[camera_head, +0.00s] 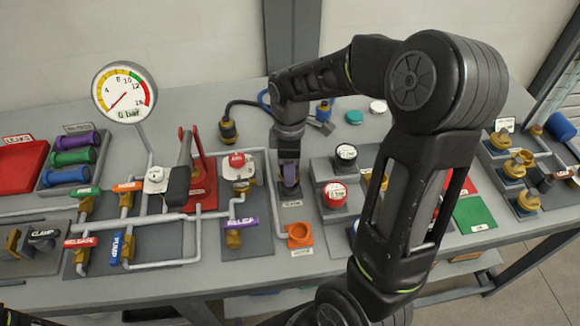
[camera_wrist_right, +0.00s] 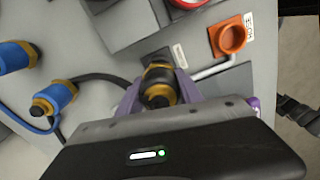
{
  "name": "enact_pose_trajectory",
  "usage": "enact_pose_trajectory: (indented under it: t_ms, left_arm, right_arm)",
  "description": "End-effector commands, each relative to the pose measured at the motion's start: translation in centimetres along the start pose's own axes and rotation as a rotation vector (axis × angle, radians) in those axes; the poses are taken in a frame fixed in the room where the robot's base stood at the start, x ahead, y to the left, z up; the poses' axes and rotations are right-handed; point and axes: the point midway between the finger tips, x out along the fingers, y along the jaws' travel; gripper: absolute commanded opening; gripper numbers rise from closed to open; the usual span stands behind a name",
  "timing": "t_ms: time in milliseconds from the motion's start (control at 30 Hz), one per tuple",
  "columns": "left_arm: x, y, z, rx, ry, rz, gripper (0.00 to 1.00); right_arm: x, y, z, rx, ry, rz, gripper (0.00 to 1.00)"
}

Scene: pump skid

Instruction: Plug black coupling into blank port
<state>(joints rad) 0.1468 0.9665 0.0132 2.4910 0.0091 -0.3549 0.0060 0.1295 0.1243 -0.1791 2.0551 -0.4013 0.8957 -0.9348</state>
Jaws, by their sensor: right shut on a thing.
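My right gripper (camera_head: 289,183) points down over a grey pad (camera_head: 291,203) near the table's middle, left of the red knob. In the right wrist view its purple fingers (camera_wrist_right: 160,97) are shut around a black coupling (camera_wrist_right: 158,86) with brass-yellow rings. A black hose (camera_wrist_right: 95,78) runs left from near it. The blank port is not clearly visible; the gripper and coupling cover the pad's middle, so I cannot tell whether the coupling is seated. My left gripper is not in view.
An orange port (camera_head: 300,235) is just in front. A red-knobbed block (camera_head: 335,195) stands close on the right. Left are pipes, valves and a red bracket (camera_head: 203,165). Behind lie a black brass-ringed fitting (camera_head: 228,130) with a hose, and a blue coupling (camera_head: 324,107).

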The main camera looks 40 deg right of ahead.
Motion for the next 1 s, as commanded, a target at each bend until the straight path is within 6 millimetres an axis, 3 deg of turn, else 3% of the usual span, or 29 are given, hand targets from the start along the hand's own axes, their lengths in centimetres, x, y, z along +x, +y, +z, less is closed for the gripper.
enact_pose_trajectory:
  t_ms: [1000]
  left_arm:
    - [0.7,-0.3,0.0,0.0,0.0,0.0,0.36]
  right_arm:
    - [1.0,0.0,0.0,0.0,0.0,0.0,0.0]
